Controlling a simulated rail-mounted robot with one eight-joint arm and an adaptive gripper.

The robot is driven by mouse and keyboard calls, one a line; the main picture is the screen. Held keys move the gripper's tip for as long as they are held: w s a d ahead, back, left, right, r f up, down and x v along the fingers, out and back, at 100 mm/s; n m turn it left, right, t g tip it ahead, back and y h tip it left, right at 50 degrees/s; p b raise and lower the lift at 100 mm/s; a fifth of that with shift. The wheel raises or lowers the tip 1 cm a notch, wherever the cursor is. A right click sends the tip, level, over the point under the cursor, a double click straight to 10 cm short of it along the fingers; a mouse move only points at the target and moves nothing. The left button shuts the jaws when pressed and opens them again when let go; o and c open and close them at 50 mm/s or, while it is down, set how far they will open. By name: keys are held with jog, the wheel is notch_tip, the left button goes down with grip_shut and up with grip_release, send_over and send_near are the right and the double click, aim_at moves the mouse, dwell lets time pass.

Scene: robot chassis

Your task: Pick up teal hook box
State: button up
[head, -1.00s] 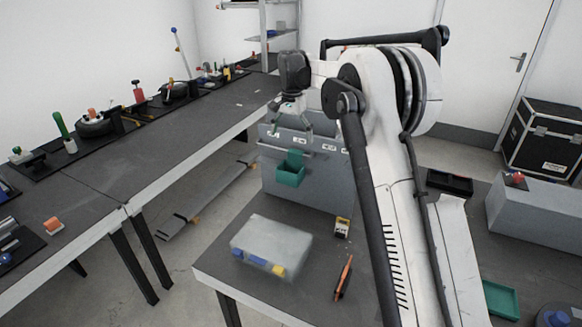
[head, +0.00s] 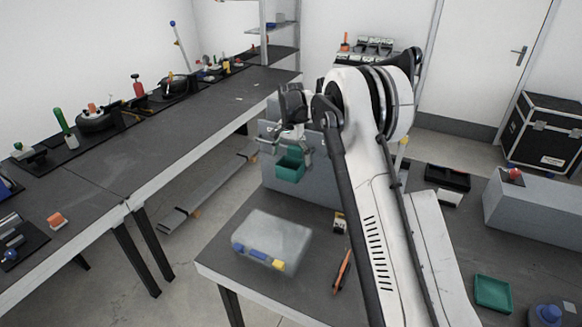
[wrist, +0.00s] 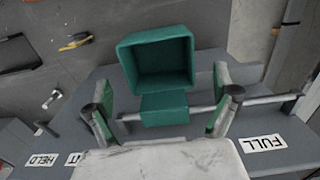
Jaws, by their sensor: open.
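The teal hook box (head: 289,168) hangs at the front of a grey panel stand on the near table, its open top facing up. In the wrist view the teal hook box (wrist: 158,48) shows its square opening, with a teal hook tab over a metal rail (wrist: 270,102). My gripper (head: 287,147) is just above the box in the head view. In the wrist view my gripper (wrist: 163,106) is open, one finger on each side of the tab, with visible gaps. The gripper partly hides the box's upper edge in the head view.
A clear-lidded case (head: 272,241) and an orange-handled tool (head: 342,271) lie on the near table. The labels FULL (wrist: 262,143) and HELD (wrist: 42,160) are on the stand. A long bench with tools is at left; a grey block (head: 535,208) is at right.

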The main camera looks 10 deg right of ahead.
aim_at(291, 165)
jog(key=shift+f+p, duration=0.5)
jog(key=shift+f, duration=1.45)
jog(key=shift+c, duration=0.3)
jog(key=c, duration=1.2)
